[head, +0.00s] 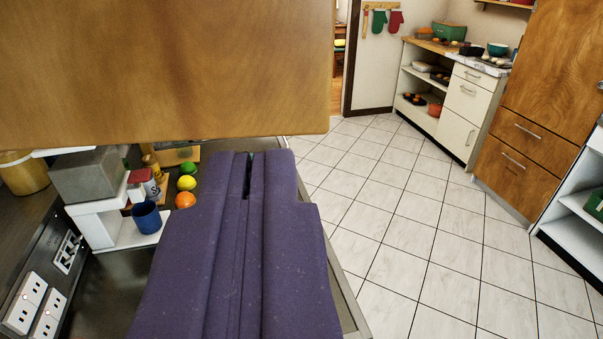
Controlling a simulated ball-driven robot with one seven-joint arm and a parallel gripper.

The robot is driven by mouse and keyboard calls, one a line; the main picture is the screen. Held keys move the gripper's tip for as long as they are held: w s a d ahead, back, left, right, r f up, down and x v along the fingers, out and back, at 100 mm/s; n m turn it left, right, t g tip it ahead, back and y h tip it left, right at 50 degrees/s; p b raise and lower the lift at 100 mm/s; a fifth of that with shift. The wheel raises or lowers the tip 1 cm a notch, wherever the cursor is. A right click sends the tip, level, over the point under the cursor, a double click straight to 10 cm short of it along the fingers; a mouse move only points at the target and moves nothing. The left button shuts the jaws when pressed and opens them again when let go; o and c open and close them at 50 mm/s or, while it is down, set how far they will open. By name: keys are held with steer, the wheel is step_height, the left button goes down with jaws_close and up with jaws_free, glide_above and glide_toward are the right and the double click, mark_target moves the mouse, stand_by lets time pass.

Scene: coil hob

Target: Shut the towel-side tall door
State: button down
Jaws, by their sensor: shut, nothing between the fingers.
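My gripper (248,158) is purple and reaches forward from the bottom of the view over the counter. Its fingers are shut with nothing between them. A large wooden panel (165,70) hangs close in front and above, filling the upper left; its lower edge is just beyond the fingertips, and I cannot tell if they touch. A tall wooden cabinet front (556,58) stands at the far right above two wooden drawers, its right part cut off by the frame. No towel shows, so I cannot tell which panel is the towel-side tall door.
The counter on the left holds a blue mug (146,217), coloured balls (186,183), a grey box (88,175) and sockets (33,304). Tiled floor (400,220) is clear to the right. A white drawer unit (465,110) and hanging mitts (386,23) are at the back.

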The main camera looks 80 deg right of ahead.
mark_target(261, 71)
steer(key=x, duration=1.1)
steer(key=shift+w, duration=0.1)
steer(key=shift+d, duration=0.1)
